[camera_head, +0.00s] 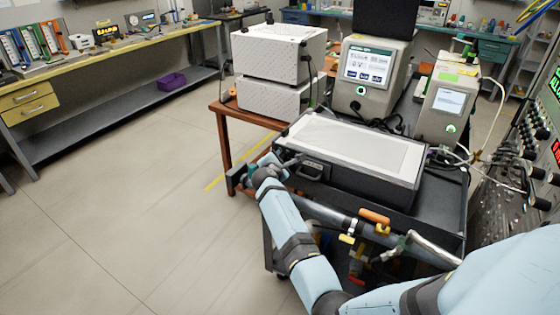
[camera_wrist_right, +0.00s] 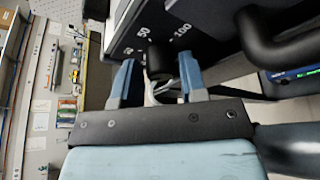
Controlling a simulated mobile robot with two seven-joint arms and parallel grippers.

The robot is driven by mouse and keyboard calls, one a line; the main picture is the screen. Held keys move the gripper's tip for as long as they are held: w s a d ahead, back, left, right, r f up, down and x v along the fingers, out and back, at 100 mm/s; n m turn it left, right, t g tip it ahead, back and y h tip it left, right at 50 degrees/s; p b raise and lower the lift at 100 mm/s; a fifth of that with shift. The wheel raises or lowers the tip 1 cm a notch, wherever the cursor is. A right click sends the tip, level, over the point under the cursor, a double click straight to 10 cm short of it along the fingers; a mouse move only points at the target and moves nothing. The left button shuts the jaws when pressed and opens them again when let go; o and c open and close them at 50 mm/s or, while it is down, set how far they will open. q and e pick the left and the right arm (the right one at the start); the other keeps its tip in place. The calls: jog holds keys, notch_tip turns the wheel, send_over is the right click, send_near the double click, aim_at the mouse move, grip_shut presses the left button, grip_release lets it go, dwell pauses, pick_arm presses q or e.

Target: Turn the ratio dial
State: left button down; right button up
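The ratio dial (camera_wrist_right: 159,64) is a dark knob on a black panel face with white marks reading about 50 and 100, in the right wrist view. My right gripper (camera_wrist_right: 158,82) is open, with one blue finger on each side of the dial. Gaps show between the fingers and the knob, and a pale curved thing lies below it. In the head view my right gripper (camera_head: 243,177) is at the left end of the box with a silver top (camera_head: 352,143); the dial is hidden there. My left gripper is in neither view.
The box stands on a black cart (camera_head: 425,215) with pipes and an orange-handled valve (camera_head: 374,216) along its front. A brown table (camera_head: 222,112) with white units and a machine with a screen (camera_head: 372,68) are behind. Open floor lies to the left.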

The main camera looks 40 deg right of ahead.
jog(key=c, duration=0.6)
pick_arm(q)
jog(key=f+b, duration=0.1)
jog(key=b, duration=0.2)
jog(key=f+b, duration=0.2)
jog(key=b, duration=0.1)
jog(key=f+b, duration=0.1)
jog(key=b, duration=0.2)
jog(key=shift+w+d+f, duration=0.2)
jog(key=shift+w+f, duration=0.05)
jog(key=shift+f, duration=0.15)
pick_arm(e)
jog(key=shift+o, duration=0.2)
jog(key=m+t, duration=0.1)
jog(key=m, duration=0.1)
jog(key=m+t, duration=0.1)
jog(key=m, duration=0.2)
jog(key=shift+s+f+t+h, duration=0.1)
jog(key=shift+f+t+h, duration=0.05)
jog(key=shift+t+h, duration=0.25)
pick_arm(q)
jog(key=shift+b, duration=0.3)
pick_arm(e)
jog(key=shift+m, duration=0.3)
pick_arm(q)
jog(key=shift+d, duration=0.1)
